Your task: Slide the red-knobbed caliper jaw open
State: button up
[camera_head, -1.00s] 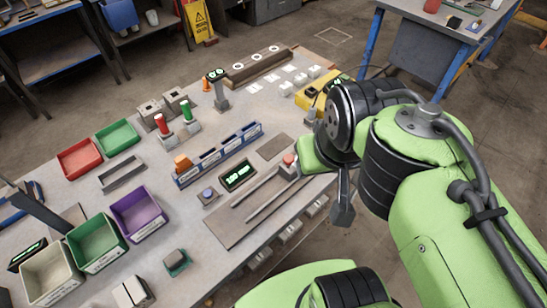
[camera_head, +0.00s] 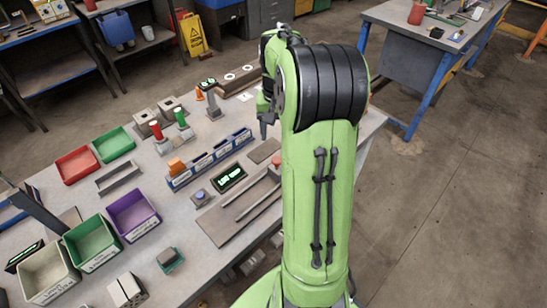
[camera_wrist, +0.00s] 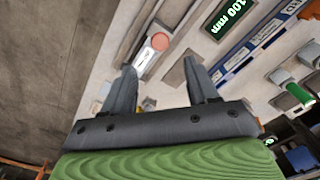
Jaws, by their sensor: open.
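The caliper lies on the table with two long rails (camera_head: 252,196) on a grey-brown plate (camera_head: 220,226). Its red knob (camera_head: 277,160) is at the far right end of the rails, partly hidden by my arm. In the wrist view the red knob (camera_wrist: 160,41) sits on a pale slider block (camera_wrist: 146,60). A display beside the caliper (camera_wrist: 227,17) reads 100 mm. My gripper (camera_wrist: 160,65) is open and empty, its fingertips pointing toward the knob, which appears just beyond and between them. No contact shows. In the head view my gripper is mostly hidden behind the arm.
A blue slotted rack (camera_head: 210,160) stands behind the display. Red and green push-posts (camera_head: 157,131) stand further back. Coloured bins (camera_head: 133,214) fill the left side. A small blue-knobbed box (camera_head: 200,197) stands beside the plate. The table's right edge is close to my arm.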

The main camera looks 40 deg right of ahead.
aim_at(276, 159)
notch_tip(276, 159, down, 10)
jog(key=shift+r+b, duration=0.2)
jog(key=shift+b, duration=0.75)
jog(key=shift+c, duration=0.2)
jog(key=shift+a, duration=0.1)
grip_shut()
